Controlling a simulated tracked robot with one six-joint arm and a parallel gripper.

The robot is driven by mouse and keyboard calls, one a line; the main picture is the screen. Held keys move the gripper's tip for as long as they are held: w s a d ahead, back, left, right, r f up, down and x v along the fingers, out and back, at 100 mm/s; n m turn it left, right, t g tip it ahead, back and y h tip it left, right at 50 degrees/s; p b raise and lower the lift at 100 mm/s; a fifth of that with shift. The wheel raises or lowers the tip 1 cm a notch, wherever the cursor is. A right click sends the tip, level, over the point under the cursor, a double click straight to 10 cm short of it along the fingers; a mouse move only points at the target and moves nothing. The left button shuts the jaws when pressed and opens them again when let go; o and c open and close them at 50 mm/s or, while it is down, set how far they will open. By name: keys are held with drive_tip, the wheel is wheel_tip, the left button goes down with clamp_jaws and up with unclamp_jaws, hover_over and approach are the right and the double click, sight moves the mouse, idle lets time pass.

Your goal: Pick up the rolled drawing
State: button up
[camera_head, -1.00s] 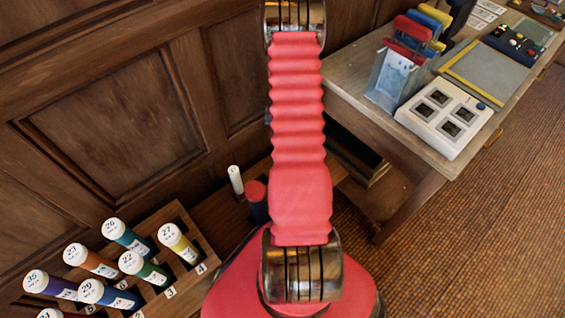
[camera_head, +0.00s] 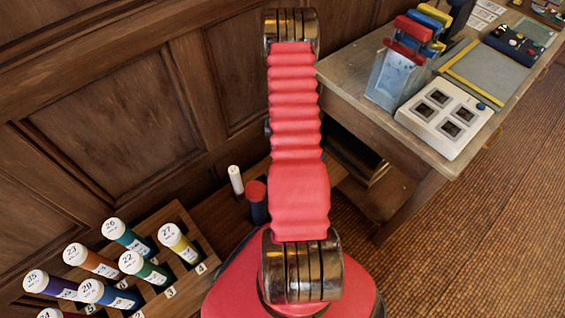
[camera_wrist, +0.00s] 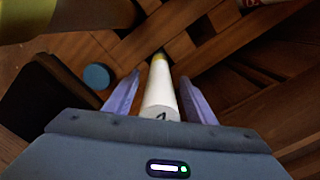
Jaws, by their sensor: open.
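In the wrist view a white roll (camera_wrist: 160,92) runs away from me between the two purple fingers of my gripper (camera_wrist: 160,77). A dark mark shows on its near end and yellow at its far end. The fingers are open on either side of it; I cannot tell whether they touch it. There, several coloured tubes with white numbered caps stand in a wooden rack (camera_head: 188,224) at lower left. A slim white roll (camera_head: 236,180) stands behind my arm. I cannot tell which of these is between my fingers.
A wooden desk (camera_head: 345,82) at right carries a white device (camera_head: 444,116) and a clear holder (camera_head: 393,80). A panelled wall (camera_head: 115,120) rises behind the rack. The floor at right is clear.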

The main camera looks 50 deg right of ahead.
drive_tip(key=shift+f, duration=0.45)
drive_tip(key=shift+c, duration=0.5)
clamp_jaws()
